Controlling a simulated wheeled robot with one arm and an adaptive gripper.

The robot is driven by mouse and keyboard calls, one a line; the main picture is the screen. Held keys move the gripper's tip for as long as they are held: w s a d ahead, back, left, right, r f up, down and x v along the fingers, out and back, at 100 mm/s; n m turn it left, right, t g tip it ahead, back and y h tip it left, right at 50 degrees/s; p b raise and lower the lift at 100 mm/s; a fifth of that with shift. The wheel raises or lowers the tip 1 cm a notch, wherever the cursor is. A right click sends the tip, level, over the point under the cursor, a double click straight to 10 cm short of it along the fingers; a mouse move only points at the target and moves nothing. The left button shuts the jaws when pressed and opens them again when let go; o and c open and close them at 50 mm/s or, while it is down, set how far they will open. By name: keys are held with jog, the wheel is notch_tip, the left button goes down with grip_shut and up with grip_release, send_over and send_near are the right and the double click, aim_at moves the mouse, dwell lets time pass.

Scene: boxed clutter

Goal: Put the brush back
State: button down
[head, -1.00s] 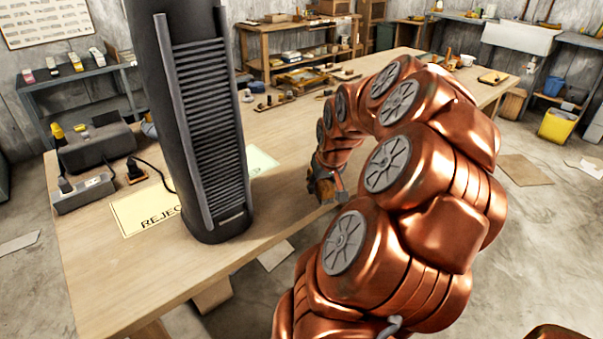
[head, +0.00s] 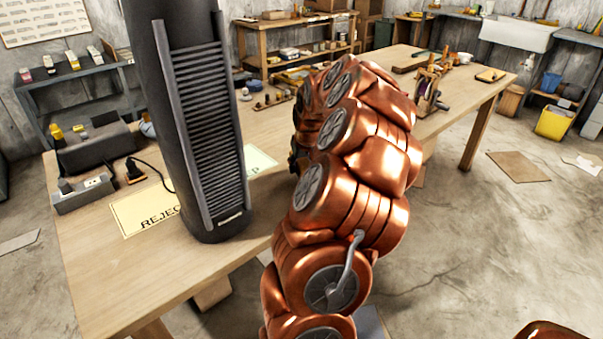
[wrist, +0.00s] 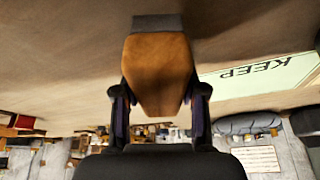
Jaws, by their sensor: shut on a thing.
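A brush (wrist: 158,65) with a brown wooden body and a dark grey end fills the middle of the wrist view. My gripper (wrist: 159,95) is shut on its wooden body, with one dark finger on each side. The grey end points away from the gripper, against a background of bare tabletop; I cannot tell whether it touches the table. In the head view my arm hides the brush and most of the gripper.
A KEEP sheet (wrist: 262,72) and a REJECT sheet (head: 140,215) lie on the wooden table (head: 125,275). A tall dark ribbed column (head: 205,130) blocks part of the view. A wooden device with a wheel (head: 430,88) and a tray (head: 300,75) are farther back.

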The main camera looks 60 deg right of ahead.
aim_at(304, 163)
jog(key=shift+f, duration=1.65)
jog(key=shift+f, duration=0.2)
jog(key=c, duration=0.6)
grip_release()
jog(key=shift+r, duration=0.1)
jog(key=shift+c, duration=0.2)
jog(key=shift+r, duration=0.1)
jog(key=v, duration=1.2)
jog(key=shift+s, duration=0.1)
